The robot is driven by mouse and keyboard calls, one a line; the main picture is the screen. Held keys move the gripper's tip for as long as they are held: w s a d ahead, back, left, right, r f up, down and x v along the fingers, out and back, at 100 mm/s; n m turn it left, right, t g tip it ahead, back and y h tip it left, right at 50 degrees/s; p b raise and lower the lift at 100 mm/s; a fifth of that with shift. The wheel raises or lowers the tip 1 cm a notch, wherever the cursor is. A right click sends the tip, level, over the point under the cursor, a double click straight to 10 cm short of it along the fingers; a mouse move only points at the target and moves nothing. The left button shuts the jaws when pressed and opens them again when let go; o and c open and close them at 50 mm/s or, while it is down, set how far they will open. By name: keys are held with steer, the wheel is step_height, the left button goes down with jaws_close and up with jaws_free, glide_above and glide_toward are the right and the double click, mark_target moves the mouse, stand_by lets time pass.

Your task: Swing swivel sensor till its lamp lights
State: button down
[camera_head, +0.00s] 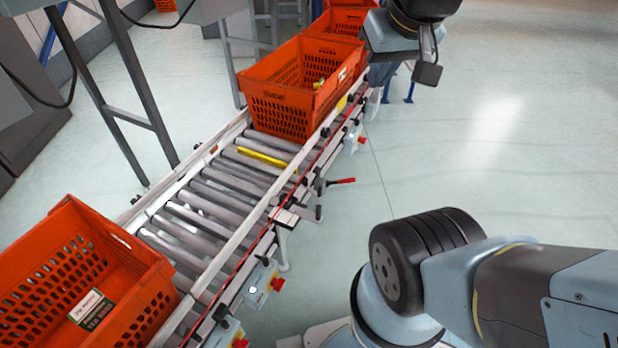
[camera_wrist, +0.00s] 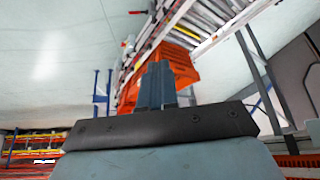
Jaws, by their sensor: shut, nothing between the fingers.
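My gripper (camera_wrist: 157,84) shows in the wrist view with its fingers together and nothing between them. In the head view my wrist is at the top, beside the far tote and above the conveyor's right side; the fingertips are hard to make out there. Small black devices on brackets line the conveyor's right rail. One black bracketed device (camera_head: 319,186) stands at mid-rail, near a red-handled lever (camera_head: 341,181). I cannot tell for sure which device is the swivel sensor, and no lit lamp can be made out. My gripper is apart from the mid-rail devices.
An orange tote (camera_head: 290,110) with small items sits on the far rollers. Another orange tote (camera_head: 150,285) stands at the near left. The rollers (camera_head: 215,195) between them are bare. Control boxes with red buttons (camera_head: 278,284) hang outside the right rail. The floor to the right is clear.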

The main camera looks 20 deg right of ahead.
mark_target(319, 196)
steer(key=c, duration=1.8)
jaws_free()
steer(key=shift+c, duration=0.2)
